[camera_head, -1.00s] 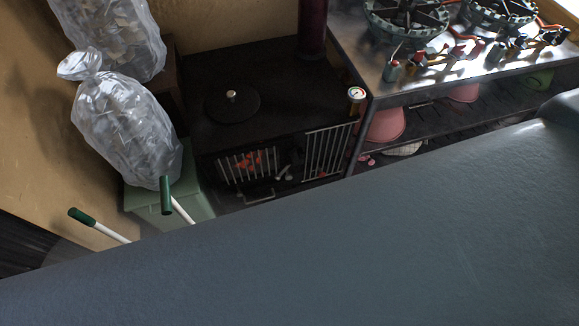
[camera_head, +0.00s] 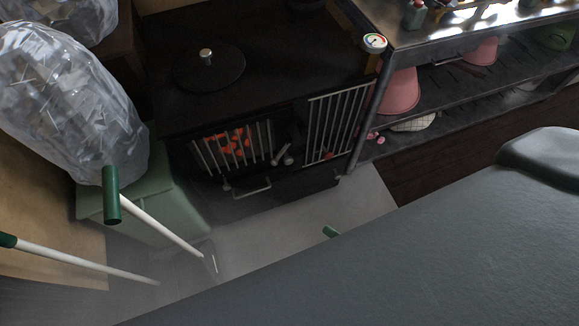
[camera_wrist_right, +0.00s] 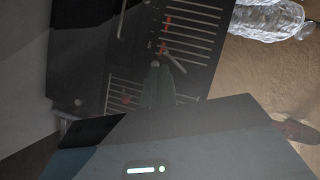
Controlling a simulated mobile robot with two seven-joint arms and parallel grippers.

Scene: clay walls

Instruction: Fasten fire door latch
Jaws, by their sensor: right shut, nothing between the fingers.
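The black stove (camera_head: 260,50) has a left barred fire door (camera_head: 235,150) with orange embers behind it and a right barred door (camera_head: 338,125). Small metal latch levers (camera_head: 283,157) sit between them. I cannot tell whether either door is slightly ajar. In the right wrist view the latch (camera_wrist_right: 174,62) shows just beyond the right gripper (camera_wrist_right: 155,84), whose grey-green fingers are shut and empty. The fingers overlap the stove front in that picture; contact is not clear. My left gripper is not visible.
Green-handled white shafts (camera_head: 160,225) stand at the left before a green box (camera_head: 160,190) with a clear bag (camera_head: 70,100). A metal shelf (camera_head: 440,110) stands right of the stove. A large grey-blue shape close to the head camera hides the lower right.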

